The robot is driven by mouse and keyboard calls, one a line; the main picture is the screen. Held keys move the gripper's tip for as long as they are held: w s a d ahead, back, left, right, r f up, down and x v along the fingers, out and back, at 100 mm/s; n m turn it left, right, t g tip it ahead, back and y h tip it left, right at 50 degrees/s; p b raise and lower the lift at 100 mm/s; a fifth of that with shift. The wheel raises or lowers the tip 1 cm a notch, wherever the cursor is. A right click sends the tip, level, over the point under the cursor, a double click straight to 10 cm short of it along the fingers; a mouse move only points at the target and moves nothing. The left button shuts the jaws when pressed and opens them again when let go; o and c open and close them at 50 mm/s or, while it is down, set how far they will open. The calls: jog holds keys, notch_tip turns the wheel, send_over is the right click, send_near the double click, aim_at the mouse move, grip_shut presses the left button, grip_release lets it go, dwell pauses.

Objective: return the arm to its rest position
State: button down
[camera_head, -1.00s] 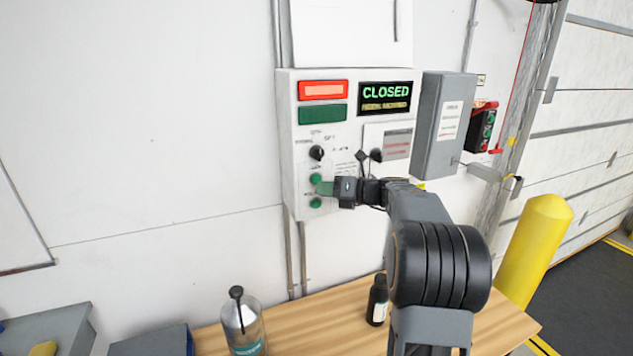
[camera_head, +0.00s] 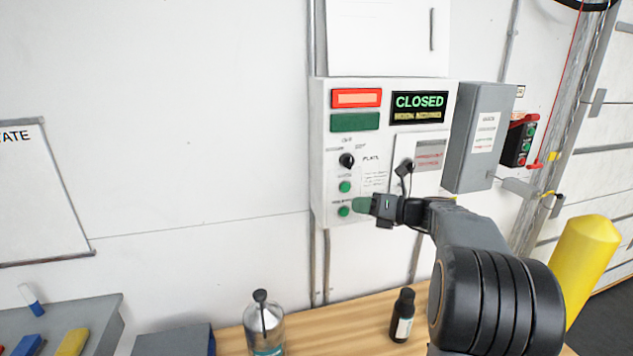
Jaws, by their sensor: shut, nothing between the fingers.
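My gripper (camera_head: 364,204) is shut and empty, at the lower part of the white control panel (camera_head: 322,150). Its green-tinted tip is just right of the lower green button (camera_head: 344,211); I cannot tell whether it touches the panel. My arm reaches up from the lower right, bent at the wrist. The panel has a lit red lamp (camera_head: 356,98), a dark green lamp (camera_head: 355,122), a black knob (camera_head: 346,160), an upper green button (camera_head: 345,187) and a display (camera_head: 419,106) reading CLOSED.
A wooden bench (camera_head: 350,318) below holds a clear bottle (camera_head: 264,325) and a dark bottle (camera_head: 403,316). A grey box (camera_head: 478,137) and a red-and-black switch box (camera_head: 520,142) are right of the panel. A yellow bollard (camera_head: 582,265) stands at right. The left wall is mostly bare.

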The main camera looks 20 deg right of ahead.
jog(key=s+a+f+n+g+h, duration=0.2)
jog(key=s+f+n+g+h, duration=0.4)
jog(key=f+n, duration=0.6)
jog(key=s+a+f+n+h+b, duration=0.1)
jog(key=s+a+f+n+h, duration=0.1)
jog(key=s+a+n, duration=0.3)
jog(key=s+a+f+n+h+b, duration=0.1)
jog(key=s+a+n, duration=0.4)
jog(key=s+n, duration=0.7)
jog(key=n+h+b, duration=0.1)
jog(key=n+h, duration=0.1)
jog(key=n, duration=0.3)
jog(key=shift+s+f+g+h, duration=0.3)
jog(key=shift+s+f+g, duration=0.05)
jog(key=shift+g, duration=0.05)
